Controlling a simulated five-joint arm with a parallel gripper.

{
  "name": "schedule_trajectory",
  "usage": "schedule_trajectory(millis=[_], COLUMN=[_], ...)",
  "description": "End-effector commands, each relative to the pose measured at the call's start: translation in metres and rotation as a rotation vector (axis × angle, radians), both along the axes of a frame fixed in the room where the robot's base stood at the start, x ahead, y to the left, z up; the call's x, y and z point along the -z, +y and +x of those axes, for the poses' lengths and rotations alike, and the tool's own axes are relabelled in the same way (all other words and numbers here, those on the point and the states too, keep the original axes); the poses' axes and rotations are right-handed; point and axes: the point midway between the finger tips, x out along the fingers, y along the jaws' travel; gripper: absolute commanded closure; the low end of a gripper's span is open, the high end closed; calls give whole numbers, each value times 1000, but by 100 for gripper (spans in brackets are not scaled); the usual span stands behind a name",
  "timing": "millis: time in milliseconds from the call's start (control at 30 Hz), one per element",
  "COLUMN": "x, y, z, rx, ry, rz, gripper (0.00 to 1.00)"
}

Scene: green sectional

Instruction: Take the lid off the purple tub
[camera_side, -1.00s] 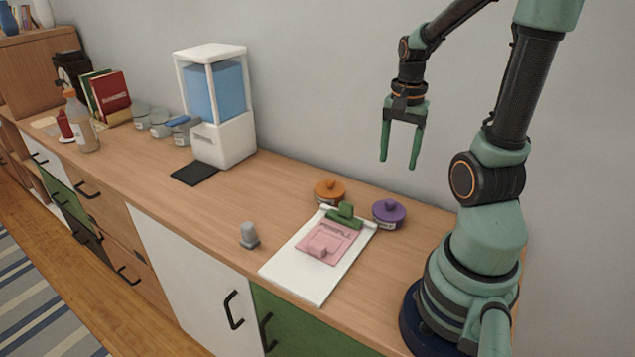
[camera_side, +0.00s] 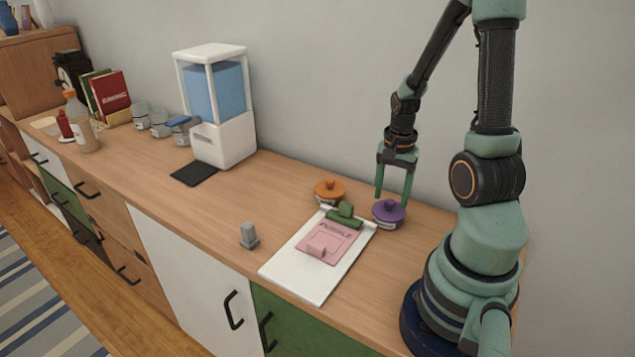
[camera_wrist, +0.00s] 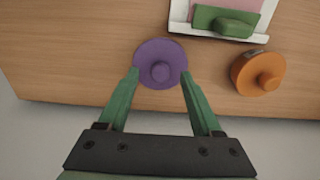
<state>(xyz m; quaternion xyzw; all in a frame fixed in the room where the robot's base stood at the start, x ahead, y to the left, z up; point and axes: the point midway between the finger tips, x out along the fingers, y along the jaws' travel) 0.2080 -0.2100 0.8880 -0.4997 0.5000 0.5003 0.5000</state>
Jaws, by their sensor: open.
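The purple tub (camera_side: 388,222) stands on the counter near the wall, to the right of the clipboard. Its purple lid (camera_side: 389,209) with a round knob is on it. In the wrist view the lid (camera_wrist: 160,64) shows from above, with the knob near its middle. My gripper (camera_side: 393,196) is open and points down just above the tub. In the wrist view its green fingertips (camera_wrist: 159,73) lie to either side of the knob, over the lid's edges. Whether they touch the lid I cannot tell. Nothing is between the fingers except the knob below.
An orange-lidded tub (camera_side: 329,191) stands to the left, near the wall. A white clipboard (camera_side: 303,282) with a green clip (camera_side: 345,215) lies close by, with a pink piece (camera_side: 328,243) on it. A grey object (camera_side: 249,236) stands farther left.

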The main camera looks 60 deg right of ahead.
Motion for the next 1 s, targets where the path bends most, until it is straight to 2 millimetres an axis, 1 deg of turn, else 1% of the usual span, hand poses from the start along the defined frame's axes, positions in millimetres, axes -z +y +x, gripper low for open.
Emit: schedule_trajectory(millis=[33,100,200,467,500,567,600,633,667,1000], x=[7,13,18,20,20,20,20,20,20,19], y=[0,0,0,0,0,0,0,0,0,0], z=[-1,0,0,0,0,0,0,0,0,0], rx=[0,0,0,0,0,0,0,0,0,0], ry=[3,2,1,-1,-1,-1,-1,-1,-1,-1], rz=[3,2,1,-1,-1,-1,-1,-1,-1,-1], gripper=[34,34,34,34,41,64,80,91,100,100])
